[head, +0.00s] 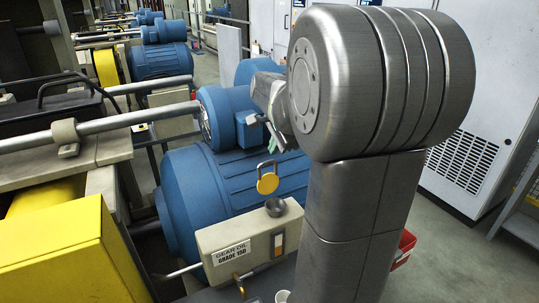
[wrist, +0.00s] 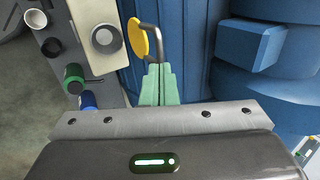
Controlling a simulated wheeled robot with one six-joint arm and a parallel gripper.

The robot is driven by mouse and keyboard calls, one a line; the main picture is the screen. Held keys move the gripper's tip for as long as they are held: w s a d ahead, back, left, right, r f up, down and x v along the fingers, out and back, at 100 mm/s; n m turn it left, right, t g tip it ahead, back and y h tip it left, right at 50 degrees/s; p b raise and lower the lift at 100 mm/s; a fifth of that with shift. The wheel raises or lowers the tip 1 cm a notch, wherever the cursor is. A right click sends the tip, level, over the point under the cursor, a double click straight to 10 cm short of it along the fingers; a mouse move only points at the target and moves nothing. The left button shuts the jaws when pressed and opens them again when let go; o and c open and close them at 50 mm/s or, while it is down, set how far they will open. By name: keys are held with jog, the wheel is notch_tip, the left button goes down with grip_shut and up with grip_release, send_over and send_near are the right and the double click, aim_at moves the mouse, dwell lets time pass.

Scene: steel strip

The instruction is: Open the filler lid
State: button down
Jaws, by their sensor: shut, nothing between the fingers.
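The gear oil box (head: 225,248) is pale, with a grey round filler neck (head: 275,207) on top. The yellow filler lid (head: 267,183) stands up on edge above and behind the neck, its grey loop handle (head: 267,164) showing above it. The lid's hinge is not clear.
A big blue motor (head: 185,200) stands right behind the box, with a smaller blue one (head: 226,120) above it. In the wrist view a white cup (wrist: 35,18), a green bottle (wrist: 73,75) and a blue bottle (wrist: 88,101) stand near the box. A yellow housing (head: 50,250) is at left.

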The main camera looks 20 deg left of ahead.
jog(key=x, duration=0.5)
jog(key=shift+w+a+f+p, duration=0.1)
jog(key=shift+a+f+p, duration=0.05)
jog(key=shift+f+p, duration=0.2)
jog(key=shift+r, duration=0.1)
jog(key=shift+w+a+p, duration=0.3)
jog(key=shift+w+a, duration=0.45)
jog(key=shift+a, duration=0.05)
jog(key=shift+s+d, duration=0.1)
notch_tip(320, 180, up, 13)
send_over(267, 162)
jog(key=s+d, duration=0.4)
jog(key=shift+w+d+p, duration=0.1)
jog(key=shift+w+p, duration=0.1)
jog(key=shift+p, duration=0.25)
